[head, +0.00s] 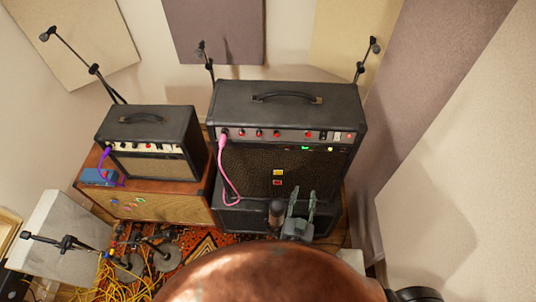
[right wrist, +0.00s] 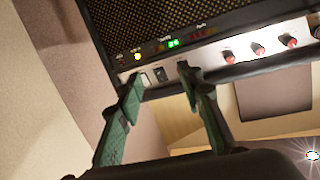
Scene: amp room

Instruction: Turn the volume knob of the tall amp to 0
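The tall amp (head: 285,105) is the larger black amp at centre right in the head view. Its front panel has a row of red-capped knobs (head: 276,134), with a pink cable plugged in at the left end. Labels are too small to tell which knob is volume. My right gripper (head: 302,195) is in front of the amp's lower part, below the panel in the picture, its two greenish fingers apart and empty. In the right wrist view the amp appears turned over; the fingers frame small dark switches, with red-capped knobs (right wrist: 258,48) to their right. My left gripper is not in view.
A smaller amp (head: 150,140) stands on a wooden cabinet at the left. Microphone stands (head: 66,243) and tangled yellow cables (head: 100,280) are at lower left. A dark microphone-like cylinder (head: 275,212) is beside my right gripper. A wall panel closes in the right side.

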